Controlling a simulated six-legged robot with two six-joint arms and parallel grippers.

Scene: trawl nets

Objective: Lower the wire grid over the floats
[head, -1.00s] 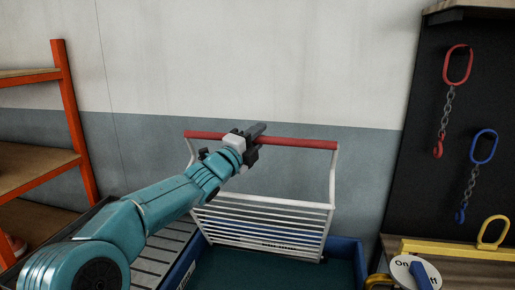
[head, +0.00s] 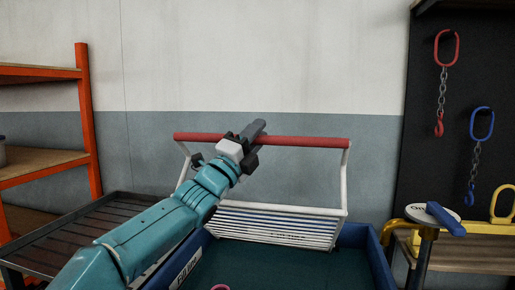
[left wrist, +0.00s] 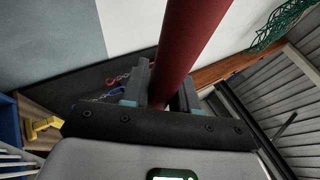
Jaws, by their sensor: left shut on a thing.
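The wire grid (head: 280,223) is white, with a red bar (head: 305,142) across the top between two white side arms. My left gripper (head: 252,142) is shut around the red bar, near its middle. The left wrist view shows the dark red bar (left wrist: 186,45) between the two jaws (left wrist: 158,97). The grid's slats hang tilted at the back of a blue tub (head: 372,262); whether they touch it I cannot tell. A small pink rounded thing (head: 220,287), possibly a float, shows at the bottom edge. Other floats are not visible. My right gripper is out of view.
A dark slatted rack (head: 75,225) stands left of the tub, beside orange shelving (head: 84,120). At right are a blue-handled lever (head: 445,218), a wooden bench with yellow fittings (head: 455,240), and a dark board (head: 420,130) with red and blue hooked chains.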

